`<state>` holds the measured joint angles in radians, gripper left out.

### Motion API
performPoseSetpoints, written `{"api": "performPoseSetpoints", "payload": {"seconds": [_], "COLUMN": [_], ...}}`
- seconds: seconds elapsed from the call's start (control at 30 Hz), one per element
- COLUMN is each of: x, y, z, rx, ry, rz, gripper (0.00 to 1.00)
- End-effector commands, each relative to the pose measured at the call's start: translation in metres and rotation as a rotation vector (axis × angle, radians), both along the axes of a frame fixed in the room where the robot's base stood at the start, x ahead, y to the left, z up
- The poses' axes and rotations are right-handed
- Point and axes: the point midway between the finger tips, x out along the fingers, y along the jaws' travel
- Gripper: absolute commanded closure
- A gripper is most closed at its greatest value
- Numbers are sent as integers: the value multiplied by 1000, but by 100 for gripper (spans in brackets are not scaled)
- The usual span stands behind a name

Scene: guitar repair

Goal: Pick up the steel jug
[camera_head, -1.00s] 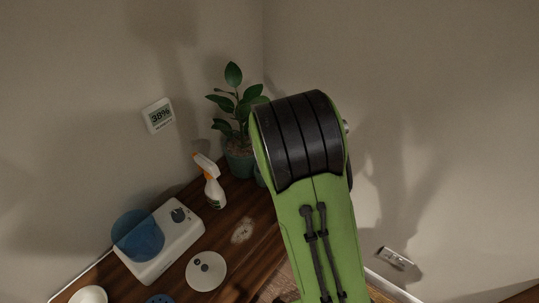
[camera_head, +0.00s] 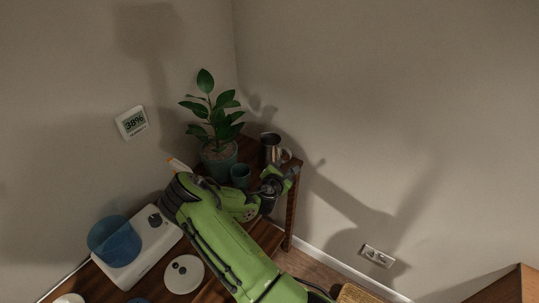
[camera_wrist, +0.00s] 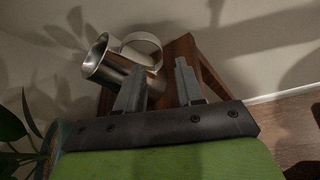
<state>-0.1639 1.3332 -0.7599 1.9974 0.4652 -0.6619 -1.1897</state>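The steel jug (camera_head: 269,149) stands upright at the back corner of the wooden table, its handle facing right in the head view. In the wrist view the steel jug (camera_wrist: 106,62) is at upper left, its open mouth showing and its looped handle (camera_wrist: 145,42) toward the right. My gripper (camera_head: 282,173) is just in front of the jug in the head view.
A potted plant (camera_head: 219,160) and a small green cup (camera_head: 240,175) stand left of the jug. My arm mostly hides a spray bottle (camera_head: 178,165). A white device (camera_head: 150,245) with a blue disc and a round white lid (camera_head: 184,274) lie nearer. Walls close the corner behind.

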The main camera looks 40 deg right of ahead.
Motion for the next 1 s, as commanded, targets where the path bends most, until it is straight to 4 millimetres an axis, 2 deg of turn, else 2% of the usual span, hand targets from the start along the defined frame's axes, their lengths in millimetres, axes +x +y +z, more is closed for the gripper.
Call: {"api": "performPoseSetpoints", "payload": {"seconds": [0.03, 0.17, 0.4, 0.67, 0.7, 0.93, 1.0], "x": [4, 12, 31, 35, 35, 35, 35], "y": [-9, -20, -55, -62, -62, -61, -61], "z": [-4, -9, -23, -25, -25, -25, -25], "rx": [-2, -1, 0, 2, 2, 2, 2], "ry": [-1, -1, -2, 0, -1, -1, -1], "rz": [-3, -2, -3, -3, -2, -2, -2], "gripper": [63, 63, 63, 63, 65, 100, 100]}}
